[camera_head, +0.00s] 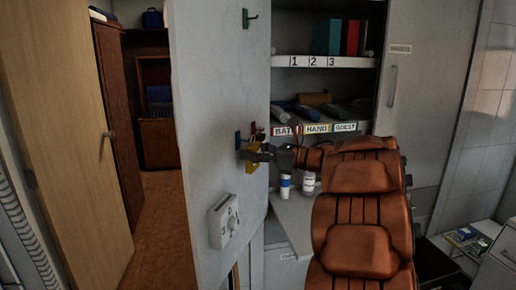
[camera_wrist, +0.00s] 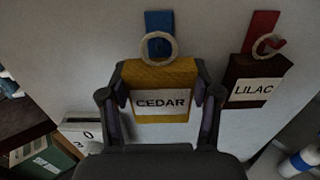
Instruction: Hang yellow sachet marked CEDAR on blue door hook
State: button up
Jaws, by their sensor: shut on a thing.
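The yellow sachet marked CEDAR (camera_wrist: 158,78) is between the two fingers of my gripper (camera_wrist: 160,112) in the wrist view. Its pale ring (camera_wrist: 145,46) stands upright at its top, in front of the lower part of the blue door hook (camera_wrist: 159,19). I cannot tell whether the ring is around the hook or only before it. In the head view my gripper (camera_head: 262,153) is at the door, with the yellow sachet (camera_head: 251,166) partly hidden, just below and right of the blue hook (camera_head: 238,139).
A dark sachet marked LILAC (camera_wrist: 256,82) hangs by its ring on the red hook (camera_wrist: 264,22), close to the right finger. A green hook (camera_head: 247,18) is higher on the door. A white dial box (camera_head: 224,220) is below. Shelves (camera_head: 322,62) stand behind the door.

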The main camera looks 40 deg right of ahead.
jog(key=shift+w+a+p, duration=0.4)
jog(key=shift+w+p, duration=0.1)
jog(key=shift+w, duration=0.05)
jog(key=shift+w+a+f+b, duration=0.15)
jog(key=shift+f+b, duration=0.25)
jog(key=shift+b, duration=0.5)
jog(key=shift+w+a+f+b, duration=0.1)
jog(key=shift+w+b, duration=0.2)
jog(key=shift+b, duration=0.3)
jog(key=shift+w+f+b, duration=0.1)
jog(key=shift+b, duration=0.7)
jog(key=o, duration=1.2)
jog(key=shift+c, duration=0.2)
